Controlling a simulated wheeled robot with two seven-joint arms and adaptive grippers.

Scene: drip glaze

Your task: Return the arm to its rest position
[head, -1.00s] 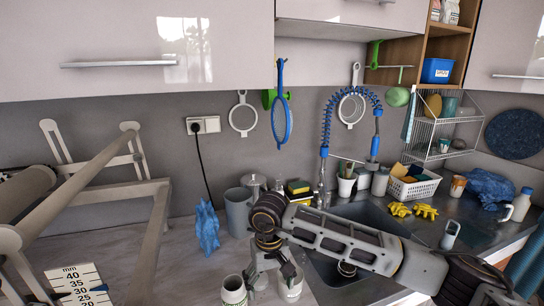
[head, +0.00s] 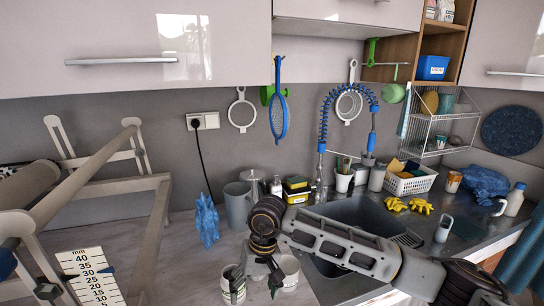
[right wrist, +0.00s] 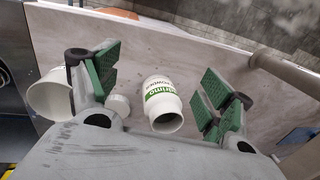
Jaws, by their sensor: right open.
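My right gripper (head: 256,286) hangs fingers down at the lower middle of the head view, low beside two white cup-like jars. Its left finger overlaps the left jar (head: 227,291); the right jar (head: 290,272) stands just right of the right finger. In the right wrist view the gripper (right wrist: 163,85) has its green-padded fingers wide apart. A white jar with a green label (right wrist: 160,92) shows in the gap between them, with no pad touching it. Another white jar (right wrist: 45,95) is partly hidden behind the left finger. My left gripper is not in view.
A beige frame (head: 150,235) and a scale card (head: 92,280) stand at left. The sink (head: 365,212) lies under my right arm. Upper cabinets (head: 130,45) hang above.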

